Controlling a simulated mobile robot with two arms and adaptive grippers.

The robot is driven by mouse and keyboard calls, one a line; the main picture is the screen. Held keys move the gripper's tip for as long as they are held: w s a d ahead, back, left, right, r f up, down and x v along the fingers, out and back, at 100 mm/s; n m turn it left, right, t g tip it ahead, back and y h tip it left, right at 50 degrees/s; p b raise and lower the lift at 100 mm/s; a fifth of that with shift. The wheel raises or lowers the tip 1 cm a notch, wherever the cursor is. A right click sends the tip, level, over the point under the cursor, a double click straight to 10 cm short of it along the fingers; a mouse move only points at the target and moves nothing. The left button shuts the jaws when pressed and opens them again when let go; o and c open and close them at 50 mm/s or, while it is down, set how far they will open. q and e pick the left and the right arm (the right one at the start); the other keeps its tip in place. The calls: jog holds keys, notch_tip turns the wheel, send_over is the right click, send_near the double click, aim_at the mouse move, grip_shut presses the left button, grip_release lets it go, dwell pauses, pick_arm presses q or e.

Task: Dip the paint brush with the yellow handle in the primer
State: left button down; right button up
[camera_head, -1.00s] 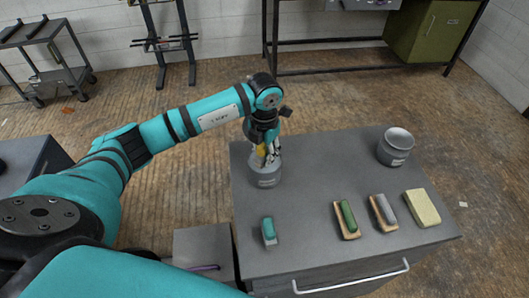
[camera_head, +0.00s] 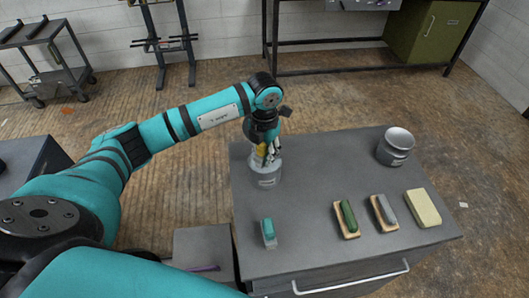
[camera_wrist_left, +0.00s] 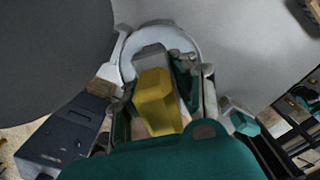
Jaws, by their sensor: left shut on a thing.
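My left gripper (camera_head: 270,152) is above the grey can (camera_head: 265,178) at the back left of the grey table. It is shut on the yellow handle (camera_head: 261,149) of the paint brush. In the left wrist view the yellow handle (camera_wrist_left: 157,102) sits between the fingers, with the brush's grey part (camera_wrist_left: 150,55) pointing into the can's round opening (camera_wrist_left: 180,38). The bristles are hidden, so their depth in the can cannot be seen. The can's label is too small to read. My right gripper is not in view.
Another grey can (camera_head: 396,145) stands at the back right of the table (camera_head: 310,180). Brushes with green (camera_head: 349,216) and grey (camera_head: 386,210) tops, a pale yellow block (camera_head: 422,207) and a teal-topped item (camera_head: 268,230) lie nearer the front. The table's middle is clear.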

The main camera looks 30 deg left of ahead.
aim_at(266, 145)
pick_arm(q)
jog(key=shift+r+p, duration=0.7)
jog(key=shift+r, duration=0.25)
jog(key=shift+r+p, duration=1.4)
jog(key=shift+r, duration=1.15)
jog(key=m, duration=0.1)
jog(key=d+m+b, duration=0.1)
jog(key=m, duration=0.1)
jog(key=shift+s+r, duration=0.1)
jog(key=shift+s, duration=0.3)
jog(key=s+d+m+b, duration=0.2)
jog(key=s+m, duration=0.4)
jog(key=m, duration=1)
jog(key=s+d+m+b, duration=0.3)
jog(key=s+m, duration=0.4)
jog(key=m, duration=0.9)
jog(key=shift+s+d+r+b, duration=0.2)
jog(key=shift+r+b, duration=0.1)
jog(key=shift+b, duration=0.1)
